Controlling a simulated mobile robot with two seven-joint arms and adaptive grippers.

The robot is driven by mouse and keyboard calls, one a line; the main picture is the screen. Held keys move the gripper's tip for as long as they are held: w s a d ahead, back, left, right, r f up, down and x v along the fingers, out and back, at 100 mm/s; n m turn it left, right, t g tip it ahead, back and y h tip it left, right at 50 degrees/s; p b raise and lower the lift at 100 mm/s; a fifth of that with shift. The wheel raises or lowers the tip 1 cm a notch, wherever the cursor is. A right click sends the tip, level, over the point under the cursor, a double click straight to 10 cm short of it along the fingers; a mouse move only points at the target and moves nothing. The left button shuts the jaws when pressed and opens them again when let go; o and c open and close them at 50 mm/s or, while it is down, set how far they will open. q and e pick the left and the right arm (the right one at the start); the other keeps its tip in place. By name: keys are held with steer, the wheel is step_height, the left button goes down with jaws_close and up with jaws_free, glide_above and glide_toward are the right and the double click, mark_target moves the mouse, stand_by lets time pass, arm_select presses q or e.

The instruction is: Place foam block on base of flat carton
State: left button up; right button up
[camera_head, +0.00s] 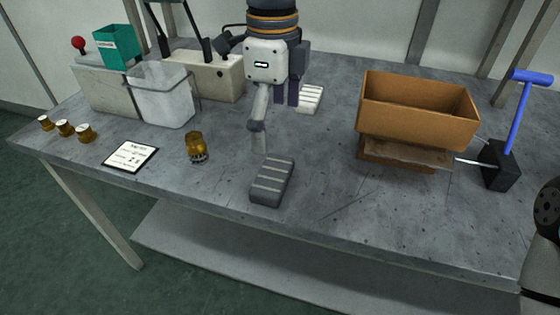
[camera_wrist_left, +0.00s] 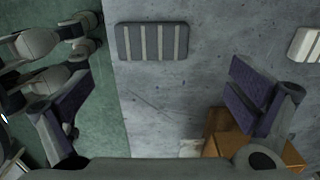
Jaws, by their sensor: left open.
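A dark grey block (camera_head: 271,180) with pale stripes lies near the front edge of the table. It also shows at the top of the left wrist view (camera_wrist_left: 152,42). A white ribbed block (camera_head: 310,97) lies farther back, partly behind my gripper. The frames do not tell which one is the foam block. The brown carton (camera_head: 418,112), open at the top, stands at the right on a low brown piece (camera_head: 405,152); its inner floor is mostly hidden. My left gripper (camera_head: 272,122) is open and empty, above the table behind the grey block, touching neither block.
A black stand with a blue T-handle (camera_head: 522,100) is right of the carton. An amber jar (camera_head: 196,148), a printed card (camera_head: 130,155), a clear bin (camera_head: 162,95) and a green box (camera_head: 117,46) are at left. The table between grey block and carton is clear.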

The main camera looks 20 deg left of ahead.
mark_target(269, 173)
arm_select(q)
steer(key=f, duration=0.7)
steer(key=s+f, duration=0.1)
steer(key=f, duration=0.2)
steer(key=shift+s+a+f, duration=0.1)
steer(key=shift+a+f, duration=0.2)
steer(key=shift+a, duration=0.1)
steer(key=shift+c, duration=0.6)
steer(key=c, duration=0.4)
steer(key=shift+c, duration=0.5)
